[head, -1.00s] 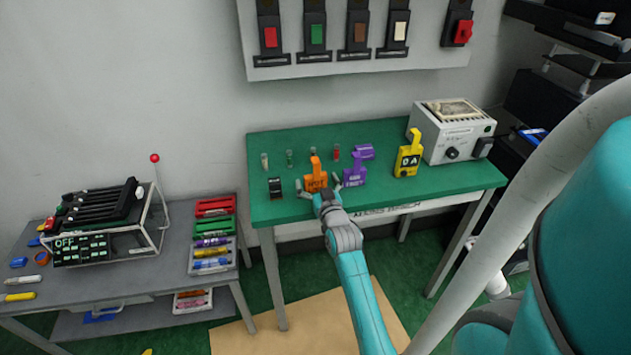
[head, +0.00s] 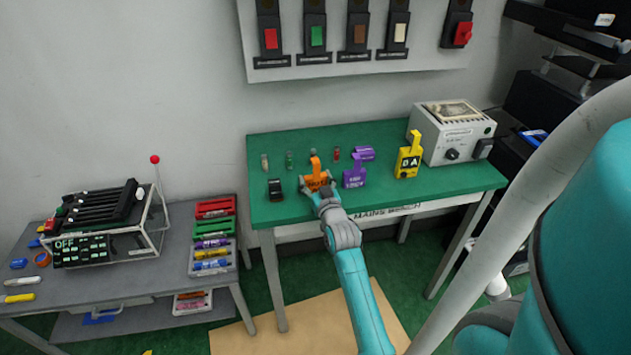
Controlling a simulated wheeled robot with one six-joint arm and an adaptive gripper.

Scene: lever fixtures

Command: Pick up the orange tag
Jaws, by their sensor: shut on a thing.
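The orange tag (head: 317,179) stands on the green bench top, left of the purple tags. Its upper tab points up and dark lettering shows on its lower face. My gripper (head: 317,187) comes from the front with a finger at each side of the tag and is shut on it. The tag's lower part is partly hidden by my gripper. I cannot tell whether its base touches the bench.
A purple tag (head: 354,176) stands close on the right, and a yellow tag (head: 408,160) farther right before a grey box (head: 455,139). A small black object (head: 275,189) lies left. Several small cylinders stand behind. The green bench (head: 285,213) is clear at its front left.

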